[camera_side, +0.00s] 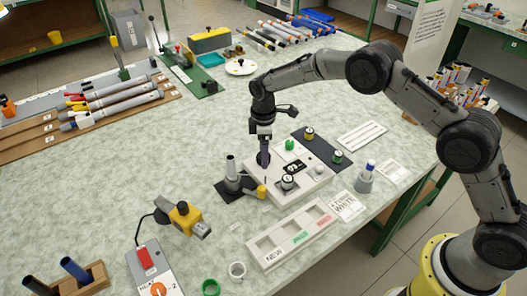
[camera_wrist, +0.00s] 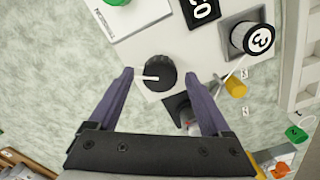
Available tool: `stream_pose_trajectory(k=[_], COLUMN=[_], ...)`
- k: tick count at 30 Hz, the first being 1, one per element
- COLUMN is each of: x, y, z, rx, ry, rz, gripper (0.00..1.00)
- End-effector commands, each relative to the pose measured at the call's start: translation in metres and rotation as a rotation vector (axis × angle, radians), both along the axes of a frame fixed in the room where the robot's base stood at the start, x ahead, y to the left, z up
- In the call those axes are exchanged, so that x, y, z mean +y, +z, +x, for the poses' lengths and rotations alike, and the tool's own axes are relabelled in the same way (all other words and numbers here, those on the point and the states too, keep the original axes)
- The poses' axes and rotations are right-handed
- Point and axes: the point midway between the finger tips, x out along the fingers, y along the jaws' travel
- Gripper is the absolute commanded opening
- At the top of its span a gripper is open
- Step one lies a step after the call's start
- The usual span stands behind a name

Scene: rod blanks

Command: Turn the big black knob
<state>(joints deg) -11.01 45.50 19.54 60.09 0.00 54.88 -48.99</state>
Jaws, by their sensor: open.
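The big black knob (camera_wrist: 160,72) sits on a corner of the white panel box, its white pointer line aimed left in the wrist view. My gripper (camera_wrist: 158,77) is open, with one dark purple finger to each side of the knob in that view. Gaps show between knob and fingers; I cannot tell whether the tips are beside it or still above it. In the side view my gripper (camera_side: 264,160) points down at the left corner of the panel box (camera_side: 315,185), and its fingers largely hide the knob.
The panel also carries a green button (camera_side: 290,145), a dark display (camera_side: 294,167) and a numbered knob (camera_wrist: 258,39). A grey cylinder on a black base (camera_side: 232,173) and a yellow knob (camera_side: 262,191) stand close to my gripper. A labelled tray (camera_side: 270,257) lies in front.

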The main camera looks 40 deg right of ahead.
Motion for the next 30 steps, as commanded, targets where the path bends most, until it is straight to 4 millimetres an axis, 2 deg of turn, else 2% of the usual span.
stream_pose_trajectory(k=[5,15,21,25,30], x=[0.0,0.0,0.0,0.0,0.0], y=[0.017,0.088,0.121,0.133,0.138], z=[0.001,0.001,0.001,0.001,0.0], rx=[-0.004,-0.005,-0.004,-0.002,-0.001], ry=[0.0,0.0,0.0,0.0,0.0], rz=[0.0,0.001,0.0,0.0,0.0], gripper=[0.82,0.82,0.82,0.82,0.82])
